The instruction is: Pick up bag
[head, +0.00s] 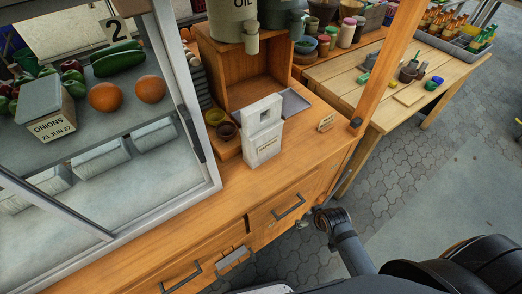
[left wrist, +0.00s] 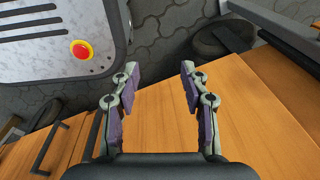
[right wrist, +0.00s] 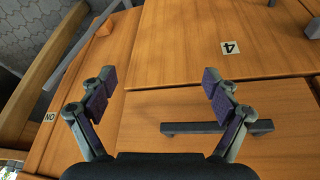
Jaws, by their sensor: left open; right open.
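A white paper bag (head: 262,132) with a small label stands upright on the wooden counter (head: 210,207), in front of the open wooden box in the head view. Neither wrist view shows the bag. My left gripper (left wrist: 160,76) is open and empty in the left wrist view, with wooden panels beyond its fingers. My right gripper (right wrist: 158,78) is open and empty in the right wrist view, facing the wooden drawer fronts and a dark handle (right wrist: 216,128). Part of my right arm shows low in the head view, apart from the bag.
A glass display case (head: 205,150) with vegetables stands left of the bag. Small brown bowls (head: 226,131) sit close at its left. An open wooden box (head: 233,92) with an oil can (head: 232,18) on top is behind.

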